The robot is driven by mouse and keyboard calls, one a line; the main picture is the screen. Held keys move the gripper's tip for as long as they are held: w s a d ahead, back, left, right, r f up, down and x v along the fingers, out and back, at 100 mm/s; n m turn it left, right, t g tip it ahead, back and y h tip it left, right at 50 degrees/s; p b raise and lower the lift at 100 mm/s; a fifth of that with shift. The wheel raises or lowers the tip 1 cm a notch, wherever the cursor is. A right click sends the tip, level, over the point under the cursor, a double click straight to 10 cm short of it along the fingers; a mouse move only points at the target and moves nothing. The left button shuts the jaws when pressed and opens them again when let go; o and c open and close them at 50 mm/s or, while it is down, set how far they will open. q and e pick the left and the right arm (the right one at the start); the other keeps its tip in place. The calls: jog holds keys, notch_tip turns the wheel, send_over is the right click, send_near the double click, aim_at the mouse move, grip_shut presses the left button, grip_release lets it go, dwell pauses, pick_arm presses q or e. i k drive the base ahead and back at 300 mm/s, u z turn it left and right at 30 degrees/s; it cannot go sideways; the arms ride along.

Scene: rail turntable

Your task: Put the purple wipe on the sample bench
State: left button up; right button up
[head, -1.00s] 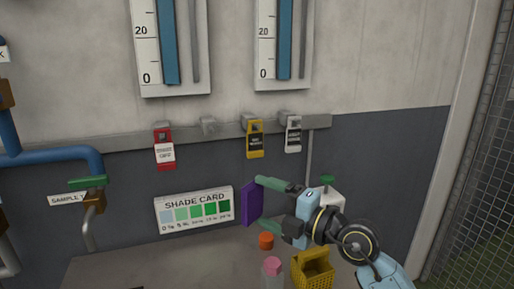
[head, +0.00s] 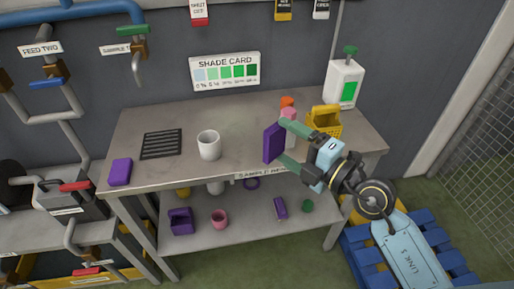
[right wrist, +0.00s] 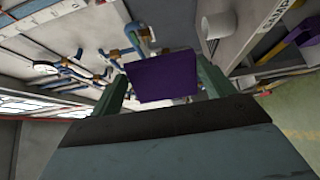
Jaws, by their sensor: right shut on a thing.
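My right gripper (head: 287,146) is shut on the purple wipe (head: 273,143), a flat purple slab held upright. In the head view the wipe shows against the right half of the sample bench (head: 235,160); how far above the top it is, I cannot tell. The right wrist view also shows the wipe (right wrist: 163,77) between my two green fingers. The bench has a grey top, a lower shelf and a partly covered label on its front edge. My left gripper is out of view.
On the bench are a purple block (head: 120,172), a black grate (head: 161,144), a white cup (head: 209,145), a yellow basket (head: 325,120) and a white dispenser (head: 344,82). Orange and pink items stand behind the wipe. The top between cup and wipe is clear.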

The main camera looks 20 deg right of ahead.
aim_at(249, 149)
jog(key=u, duration=0.4)
jog(key=k, duration=0.85)
jog(key=z, duration=0.7)
jog(key=i, duration=1.75)
jog(key=u, duration=0.6)
